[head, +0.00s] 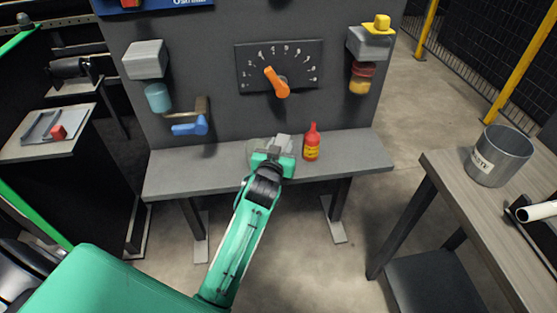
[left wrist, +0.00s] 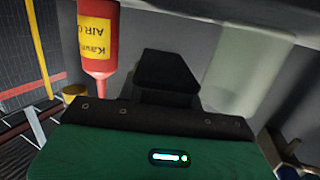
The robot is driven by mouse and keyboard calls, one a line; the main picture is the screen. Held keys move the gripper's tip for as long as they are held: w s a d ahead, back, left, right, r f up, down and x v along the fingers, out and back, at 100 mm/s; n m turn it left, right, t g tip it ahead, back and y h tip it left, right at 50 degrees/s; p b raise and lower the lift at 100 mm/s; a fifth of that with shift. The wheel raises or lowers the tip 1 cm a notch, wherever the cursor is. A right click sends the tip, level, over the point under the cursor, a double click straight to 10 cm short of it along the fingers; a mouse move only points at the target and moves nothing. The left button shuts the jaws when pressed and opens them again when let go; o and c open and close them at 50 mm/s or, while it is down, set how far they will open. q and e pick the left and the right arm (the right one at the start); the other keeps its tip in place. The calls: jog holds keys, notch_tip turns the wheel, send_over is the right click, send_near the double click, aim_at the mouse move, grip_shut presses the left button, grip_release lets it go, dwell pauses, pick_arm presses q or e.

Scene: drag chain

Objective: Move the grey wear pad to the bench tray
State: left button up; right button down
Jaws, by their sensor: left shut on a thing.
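My left gripper (head: 274,155) is low over the grey shelf of the upright panel. It is shut on a small pale grey piece (head: 285,141), which looks like the wear pad and is partly hidden by the gripper. In the left wrist view a black finger (left wrist: 165,75) shows, but the held piece is not clear. A pale, see-through rounded thing (left wrist: 245,65) stands beside the gripper. A flat grey tray (head: 42,125) with a red block lies on the left table; I cannot tell whether it is the bench tray. My right gripper is not in view.
A red bottle (head: 312,142) with a yellow label stands on the shelf (head: 360,158) just right of the gripper. A blue-handled lever (head: 190,127) and an orange dial knob (head: 275,82) stick out of the panel. A metal bucket (head: 500,155) stands on the right table.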

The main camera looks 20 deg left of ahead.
pick_arm(q)
jog(key=shift+f+b, duration=0.45)
jog(key=shift+f, duration=1.8)
jog(key=shift+f, duration=0.15)
jog(key=o, duration=0.8)
